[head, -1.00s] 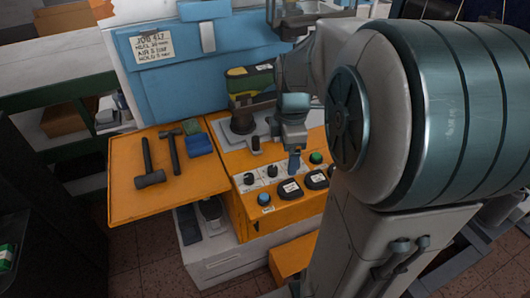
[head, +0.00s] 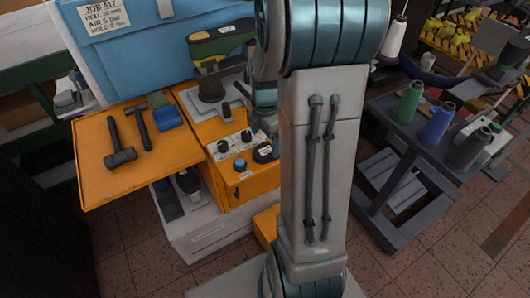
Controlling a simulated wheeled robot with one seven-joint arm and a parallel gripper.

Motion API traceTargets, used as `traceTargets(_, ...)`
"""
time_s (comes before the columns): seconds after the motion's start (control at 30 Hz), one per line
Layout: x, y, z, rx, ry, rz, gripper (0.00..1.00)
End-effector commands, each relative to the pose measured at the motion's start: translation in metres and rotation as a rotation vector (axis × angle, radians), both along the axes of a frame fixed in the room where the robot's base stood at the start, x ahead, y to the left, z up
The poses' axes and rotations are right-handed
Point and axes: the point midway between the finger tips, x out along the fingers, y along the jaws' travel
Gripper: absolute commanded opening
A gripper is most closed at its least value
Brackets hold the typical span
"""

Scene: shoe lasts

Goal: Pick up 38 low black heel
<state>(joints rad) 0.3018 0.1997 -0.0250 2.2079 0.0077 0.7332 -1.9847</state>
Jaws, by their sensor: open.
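A low black piece with a white label (head: 262,153) sits on the orange machine top, just left of my arm's upright link. Its label is too small to read, so I cannot confirm that it is the size 38 heel. A second labelled black piece, seen earlier beside it, is hidden behind my arm. My gripper (head: 256,122) is mostly hidden behind the same arm; only a teal-grey edge shows, above the labelled piece. It is open, and I see nothing held. I cannot tell how close its fingers are to the piece.
Small knobs (head: 240,164) stand on the panel. Two hammers (head: 121,155) and a blue block (head: 168,117) lie on the orange side shelf (head: 90,165). A thread-spool trolley (head: 385,125) stands right.

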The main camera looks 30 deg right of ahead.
Motion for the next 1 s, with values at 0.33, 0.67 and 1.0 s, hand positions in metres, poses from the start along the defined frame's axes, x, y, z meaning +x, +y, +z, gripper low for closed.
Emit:
traceTargets(0.33, 0.001, 0.003, -0.043, 0.000, 0.003, 0.000, 0.85)
traceTargets(0.67, 0.001, 0.003, -0.048, -0.001, 0.001, -0.001, 0.82)
traceTargets(1.0, 0.002, 0.003, -0.048, -0.001, 0.000, -0.001, 0.36)
